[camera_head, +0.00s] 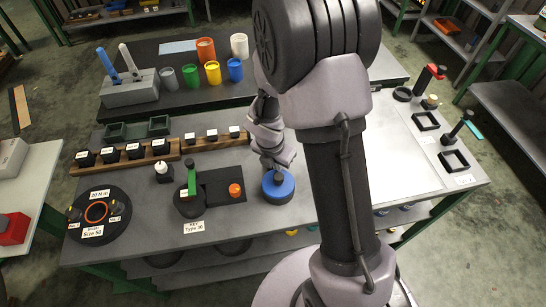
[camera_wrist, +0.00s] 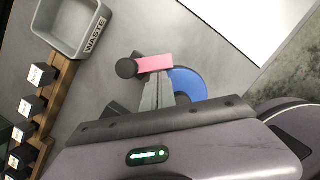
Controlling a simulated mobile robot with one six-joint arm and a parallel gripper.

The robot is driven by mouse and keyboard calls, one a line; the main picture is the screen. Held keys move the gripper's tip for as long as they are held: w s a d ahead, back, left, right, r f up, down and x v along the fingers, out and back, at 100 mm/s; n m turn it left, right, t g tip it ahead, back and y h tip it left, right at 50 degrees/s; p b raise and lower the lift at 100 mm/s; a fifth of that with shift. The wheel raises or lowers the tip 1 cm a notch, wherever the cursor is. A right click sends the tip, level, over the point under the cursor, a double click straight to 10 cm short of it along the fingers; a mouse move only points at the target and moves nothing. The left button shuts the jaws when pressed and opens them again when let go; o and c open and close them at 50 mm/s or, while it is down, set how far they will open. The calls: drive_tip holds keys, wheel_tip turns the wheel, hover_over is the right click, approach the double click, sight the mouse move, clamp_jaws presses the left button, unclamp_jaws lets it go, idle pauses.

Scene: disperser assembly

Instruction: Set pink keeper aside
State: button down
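The pink keeper (camera_wrist: 155,63) shows in the wrist view as a short pink bar with a dark round end on its left. It lies right at the tips of my gripper (camera_wrist: 157,80), beside the blue round part (camera_wrist: 190,85). The fingers are close together, but I cannot tell whether they are clamped on the keeper. In the head view my gripper (camera_head: 276,166) points down just behind the blue round part (camera_head: 278,188), which stands on the grey table. The keeper cannot be made out there.
A grey bin marked WASTE (camera_wrist: 70,28) lies upper left in the wrist view. Left on the table are a wooden rack (camera_head: 122,155) of black blocks, a green-handled part (camera_head: 191,180) and a black round fixture (camera_head: 97,232). A white sheet (camera_head: 400,150) lies right, mostly bare.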

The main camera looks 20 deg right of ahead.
drive_tip(key=n+p, duration=0.1)
drive_tip(key=d+n+p, duration=0.1)
drive_tip(key=shift+d+r+n+t, duration=0.15)
drive_tip(key=shift+n+t, duration=0.15)
drive_tip(key=shift+n, duration=0.1)
drive_tip(key=n+p, duration=0.1)
drive_tip(key=d+n+y+p, duration=0.1)
drive_tip(key=n, duration=0.1)
drive_tip(key=shift+w+d, duration=0.15)
drive_tip(key=shift+w, duration=0.1)
drive_tip(key=shift+w+d+p, duration=0.2)
drive_tip(key=shift+d+p, duration=0.1)
drive_tip(key=shift+p, duration=0.05)
drive_tip(key=shift+w+d, duration=0.15)
drive_tip(key=shift+d, duration=0.05)
